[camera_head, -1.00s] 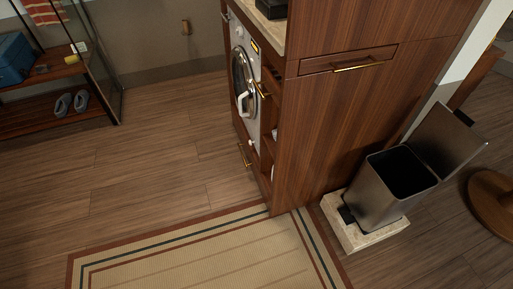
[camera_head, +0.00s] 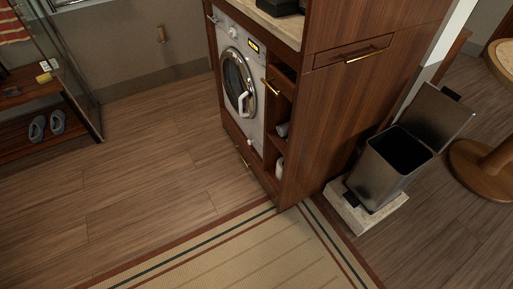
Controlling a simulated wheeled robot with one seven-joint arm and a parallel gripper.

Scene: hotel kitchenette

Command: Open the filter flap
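A white washing machine (camera_head: 228,42) is built into a wooden cabinet, seen at an angle near the upper middle of the head view. Its round door (camera_head: 237,82) is shut and has a pale handle (camera_head: 245,102). A lit yellow display (camera_head: 254,46) is at its upper right. A small pale part (camera_head: 250,142) shows low on the front; I cannot tell whether it is the filter flap. My gripper is not in view.
The cabinet (camera_head: 335,110) has brass handles and open shelves holding small items. An open metal bin (camera_head: 382,170) stands on a stone base at right. A striped rug (camera_head: 235,255) lies in front. The wood floor (camera_head: 150,165) before the machine is clear. A shoe rack (camera_head: 45,110) stands left.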

